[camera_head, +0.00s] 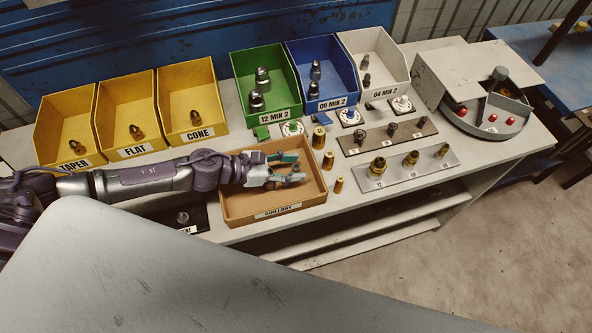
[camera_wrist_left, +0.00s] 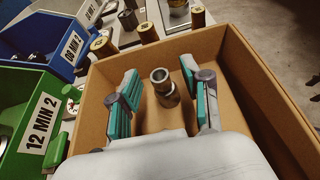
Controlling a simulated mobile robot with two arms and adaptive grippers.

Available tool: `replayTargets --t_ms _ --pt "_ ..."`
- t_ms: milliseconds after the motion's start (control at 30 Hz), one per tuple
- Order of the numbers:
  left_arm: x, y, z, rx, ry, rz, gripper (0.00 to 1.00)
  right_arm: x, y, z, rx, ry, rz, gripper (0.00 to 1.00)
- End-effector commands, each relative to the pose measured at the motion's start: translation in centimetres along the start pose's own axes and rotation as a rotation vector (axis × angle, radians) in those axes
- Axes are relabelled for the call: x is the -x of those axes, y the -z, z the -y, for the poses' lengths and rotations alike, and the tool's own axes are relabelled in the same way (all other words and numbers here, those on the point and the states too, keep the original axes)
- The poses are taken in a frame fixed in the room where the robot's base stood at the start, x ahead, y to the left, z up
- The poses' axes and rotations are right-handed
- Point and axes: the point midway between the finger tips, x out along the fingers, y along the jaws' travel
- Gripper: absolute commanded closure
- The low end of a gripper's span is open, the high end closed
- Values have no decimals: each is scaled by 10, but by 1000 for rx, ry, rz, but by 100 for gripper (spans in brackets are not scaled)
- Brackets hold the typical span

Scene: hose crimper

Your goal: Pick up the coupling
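A small metallic coupling (camera_wrist_left: 163,86) stands in the brown cardboard box (camera_wrist_left: 268,98), seen in the left wrist view. My left gripper (camera_wrist_left: 160,92) is open above the box floor, one teal-padded finger on each side of the coupling. Gaps show between the coupling and both pads. In the head view my left gripper (camera_head: 288,170) reaches into the labelled cardboard box (camera_head: 262,211) from the left, and I cannot make out the coupling there. My right gripper is not in view.
Yellow bins (camera_head: 72,119) stand behind my left arm. Green (camera_head: 262,58), blue (camera_head: 318,48) and white (camera_head: 372,42) bins stand behind the box. Brass cylinders (camera_head: 328,160) and a metal plate with fittings (camera_head: 405,172) lie right of it. A round machine (camera_head: 488,112) is far right.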

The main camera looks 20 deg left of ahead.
Motion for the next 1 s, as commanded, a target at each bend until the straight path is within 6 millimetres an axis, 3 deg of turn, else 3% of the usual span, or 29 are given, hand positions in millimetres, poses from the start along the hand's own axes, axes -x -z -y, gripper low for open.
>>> replayTargets --t_ms 33,267,767,967,1000 --pt "0 0 0 0 0 0 63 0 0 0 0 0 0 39" --pt "0 0 0 0 0 0 100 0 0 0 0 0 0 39" --pt "4 -9 -1 -5 1 1 100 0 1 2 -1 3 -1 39" --pt "18 -43 -2 -10 -1 3 100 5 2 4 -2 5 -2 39" --pt "14 -51 7 -5 5 3 100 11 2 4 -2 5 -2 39"
